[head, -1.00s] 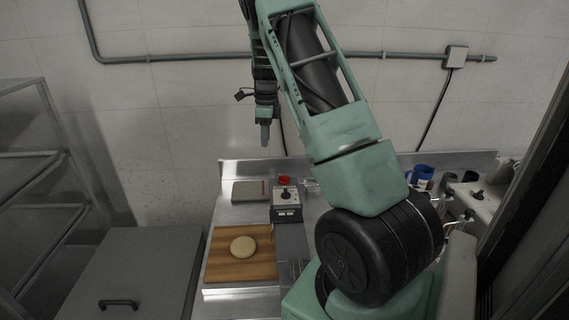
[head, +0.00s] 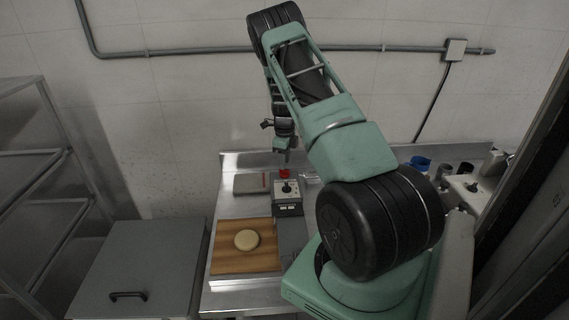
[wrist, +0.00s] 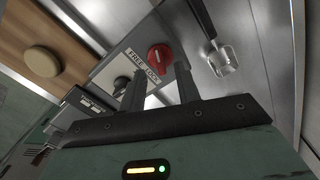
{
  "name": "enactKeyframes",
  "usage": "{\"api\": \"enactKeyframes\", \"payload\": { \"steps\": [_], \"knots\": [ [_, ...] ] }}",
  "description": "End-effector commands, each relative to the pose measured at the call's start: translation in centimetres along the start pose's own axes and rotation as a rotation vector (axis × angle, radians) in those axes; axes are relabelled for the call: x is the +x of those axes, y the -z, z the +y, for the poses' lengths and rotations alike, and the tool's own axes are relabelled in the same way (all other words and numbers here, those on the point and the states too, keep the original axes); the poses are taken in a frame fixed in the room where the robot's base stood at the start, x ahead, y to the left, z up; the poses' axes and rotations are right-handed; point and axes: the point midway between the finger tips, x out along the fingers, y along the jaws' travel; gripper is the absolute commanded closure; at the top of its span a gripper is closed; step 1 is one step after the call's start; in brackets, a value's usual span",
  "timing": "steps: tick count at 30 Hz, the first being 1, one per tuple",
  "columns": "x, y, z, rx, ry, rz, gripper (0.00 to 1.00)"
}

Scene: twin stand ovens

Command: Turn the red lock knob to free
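The red lock knob (head: 285,173) sits at the back of a small grey control box (head: 288,208) on the steel counter. In the wrist view the red knob (wrist: 160,56) shows beside a white label reading FREE and LOCK (wrist: 143,63). I cannot tell for sure which word it points to. My gripper (wrist: 158,72) is open and empty, its two dark fingers apart. The knob appears just beyond the fingertips, roughly between them; no contact is visible. In the head view my gripper (head: 286,158) is pointing down right above the knob.
A wooden board (head: 225,262) with a round pale disc (head: 246,240) lies in front left of the box. A flat grey block (head: 250,183) lies behind the board. A metal scoop-like tool (wrist: 222,60) lies beside the box. Blue and dark cups stand at the back right.

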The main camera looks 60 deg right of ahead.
Motion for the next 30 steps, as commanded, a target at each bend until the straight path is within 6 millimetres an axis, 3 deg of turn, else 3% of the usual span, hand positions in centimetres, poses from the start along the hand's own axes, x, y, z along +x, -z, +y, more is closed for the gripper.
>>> {"api": "enactKeyframes", "payload": {
  "steps": [7, 18, 21, 22, 30],
  "knots": [
    [2.8, 0.0, 0.0, -0.001, 0.0, 0.001, 0.67],
    [3.3, 0.0, 0.0, -0.001, 0.001, -0.001, 0.67],
    [3.3, 0.0, 0.0, -0.001, 0.001, -0.001, 0.95],
    [3.3, 0.0, 0.0, -0.001, 0.001, -0.001, 1.0],
    [3.3, 0.0, 0.0, -0.009, 0.001, -0.001, 1.0]
  ]
}}
